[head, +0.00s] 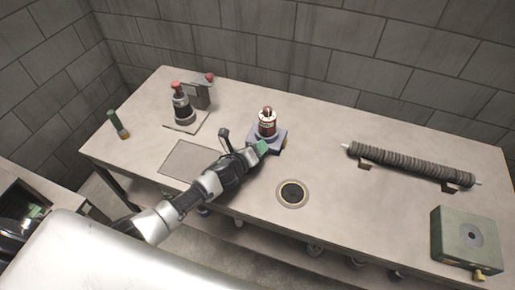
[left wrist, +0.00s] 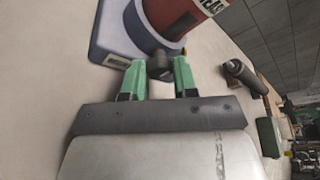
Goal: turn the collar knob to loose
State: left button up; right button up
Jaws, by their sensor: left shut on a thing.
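A red canister (head: 267,124) with a white-lettered band stands upright in a blue-grey base (head: 280,139) near the middle of the table. In the left wrist view, the canister (left wrist: 175,12) and its blue-grey collar base (left wrist: 108,35) fill the top. A small dark knob (left wrist: 159,65) sticks out from the collar. My left gripper (head: 260,148) is at the near side of the base. In the left wrist view its green fingers (left wrist: 158,76) are shut on the knob, one on each side. The knob's setting marks cannot be read. My right gripper is not in view.
A round drain-like hole (head: 292,193) lies in front of the base. A ribbed tube (head: 410,164) on brackets and a green box (head: 466,241) are at right. A red-topped device (head: 182,106) and a green-handled tool (head: 118,125) are at left.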

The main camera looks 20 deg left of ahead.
pick_arm(q)
jog(key=o, duration=0.6)
jog(key=shift+o, duration=0.2)
jog(key=shift+s, duration=0.1)
jog(key=v, duration=1)
jog(key=shift+s+a, duration=0.2)
jog(key=shift+s, duration=0.1)
